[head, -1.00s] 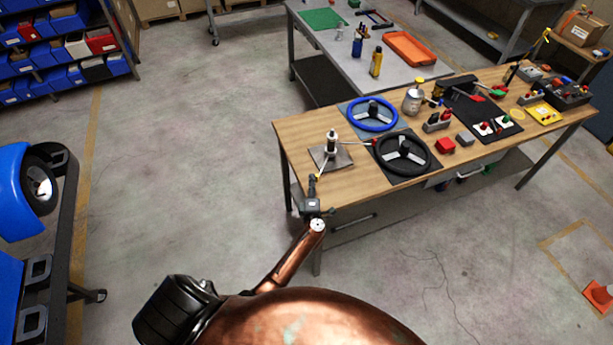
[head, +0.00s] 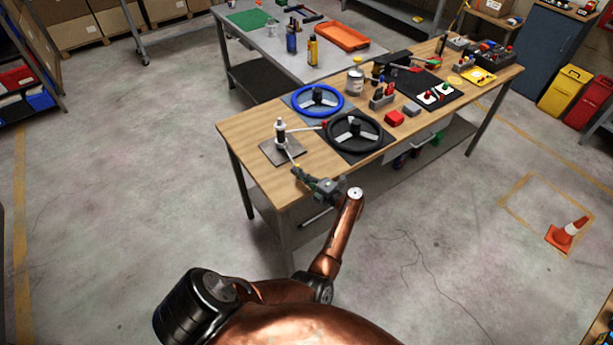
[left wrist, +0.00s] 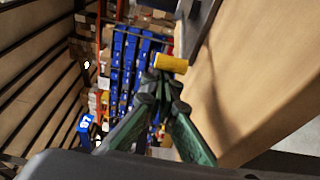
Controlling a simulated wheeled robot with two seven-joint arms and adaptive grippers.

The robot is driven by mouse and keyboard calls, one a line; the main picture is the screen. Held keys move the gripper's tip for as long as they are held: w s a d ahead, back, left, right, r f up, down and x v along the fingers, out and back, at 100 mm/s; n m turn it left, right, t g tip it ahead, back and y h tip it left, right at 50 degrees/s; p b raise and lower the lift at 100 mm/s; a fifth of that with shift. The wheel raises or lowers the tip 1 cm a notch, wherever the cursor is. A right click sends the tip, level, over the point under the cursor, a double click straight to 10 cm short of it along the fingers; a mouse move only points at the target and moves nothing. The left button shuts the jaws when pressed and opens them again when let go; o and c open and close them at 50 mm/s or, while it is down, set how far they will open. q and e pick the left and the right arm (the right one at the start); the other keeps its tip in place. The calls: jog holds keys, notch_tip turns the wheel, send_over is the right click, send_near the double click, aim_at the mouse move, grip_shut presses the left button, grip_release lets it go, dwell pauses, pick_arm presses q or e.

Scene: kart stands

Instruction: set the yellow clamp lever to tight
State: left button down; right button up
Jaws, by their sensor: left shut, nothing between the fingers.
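The clamp stands on a square metal plate (head: 270,153) at the table's near left corner, with an upright post (head: 281,136). A thin lever (head: 290,155) runs from the post toward the front edge. Its yellow grip (left wrist: 171,63) shows clearly in the left wrist view, just past the fingertips. My left gripper (head: 298,173) is shut and empty at the lever's outer end. In the left wrist view its green fingers (left wrist: 160,85) are together by the grip; whether they touch it is unclear. My right gripper is out of view.
A black handwheel (head: 355,133) and a blue handwheel (head: 318,99) stand close to the right of the clamp. A red block (head: 394,118) lies farther right. The floor left of the wooden table (head: 240,133) is clear.

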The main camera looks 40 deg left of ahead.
pick_arm(q)
jog(key=shift+w+d+r, duration=0.1)
jog(key=shift+w+r, duration=0.05)
jog(key=shift+w, duration=0.1)
jog(key=shift+w+d+r, duration=0.1)
jog(key=shift+w, duration=0.05)
jog(key=shift+d, duration=0.2)
jog(key=d, duration=0.6)
jog(key=shift+s+d+f, duration=0.2)
jog(key=shift+s+d, duration=0.15)
jog(key=shift+s, duration=0.1)
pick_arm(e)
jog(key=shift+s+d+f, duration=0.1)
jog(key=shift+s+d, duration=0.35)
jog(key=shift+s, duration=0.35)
pick_arm(q)
jog(key=shift+d, duration=0.1)
